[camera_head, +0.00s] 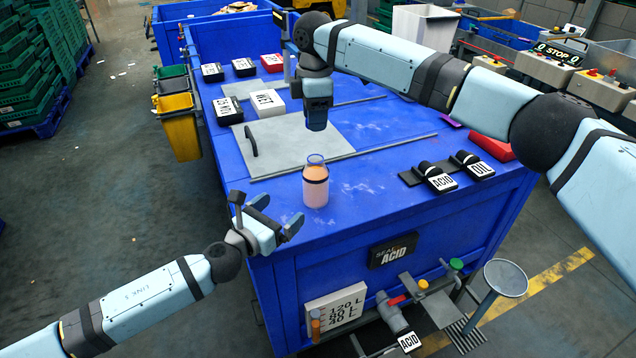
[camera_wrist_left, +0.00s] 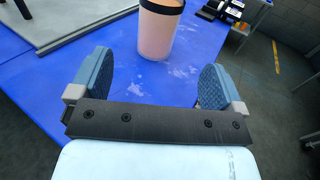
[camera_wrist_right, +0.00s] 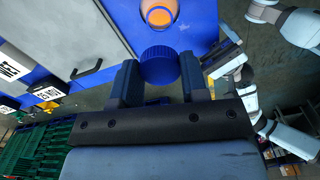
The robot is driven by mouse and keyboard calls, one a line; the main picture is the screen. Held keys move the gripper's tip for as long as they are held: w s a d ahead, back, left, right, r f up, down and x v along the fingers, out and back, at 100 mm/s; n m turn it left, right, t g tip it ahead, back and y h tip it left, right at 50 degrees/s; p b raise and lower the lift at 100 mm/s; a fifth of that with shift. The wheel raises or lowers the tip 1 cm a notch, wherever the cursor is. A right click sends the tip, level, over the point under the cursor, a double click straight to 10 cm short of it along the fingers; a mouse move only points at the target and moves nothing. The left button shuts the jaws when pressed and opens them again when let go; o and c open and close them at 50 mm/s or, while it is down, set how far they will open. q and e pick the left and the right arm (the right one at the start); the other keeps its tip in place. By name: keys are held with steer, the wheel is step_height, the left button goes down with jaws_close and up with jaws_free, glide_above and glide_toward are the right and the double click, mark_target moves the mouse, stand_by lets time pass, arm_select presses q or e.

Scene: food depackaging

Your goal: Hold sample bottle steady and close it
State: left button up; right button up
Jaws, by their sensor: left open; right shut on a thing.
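The sample bottle (camera_head: 316,186) stands upright and uncapped on the blue table top near its front edge, with orange-pink contents and a dark band. It also shows in the left wrist view (camera_wrist_left: 160,28), ahead of the fingers, and its open mouth shows in the right wrist view (camera_wrist_right: 159,14). My left gripper (camera_head: 277,218) is open and empty, left of and nearer than the bottle, not touching it. My right gripper (camera_wrist_right: 160,80) is shut on a blue cap (camera_wrist_right: 159,64), above and behind the bottle in the head view. In the head view the cap is hard to make out.
A grey plate (camera_head: 300,140) with a handle lies behind the bottle. Black ACID (camera_head: 437,177) and OIL (camera_head: 474,165) blocks stand to the right. Several labelled boxes, one a white WET box (camera_head: 266,103), stand at the back left. Table around the bottle is clear.

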mark_target(308, 187)
arm_select(q)
steer(key=x, duration=1.2)
steer(key=c, duration=1.4)
steer(key=shift+o, duration=0.2)
arm_select(e)
steer(key=shift+f, duration=2.5)
steer(key=shift+f, duration=0.1)
steer(key=shift+f, duration=0.8)
steer(key=shift+f, duration=0.55)
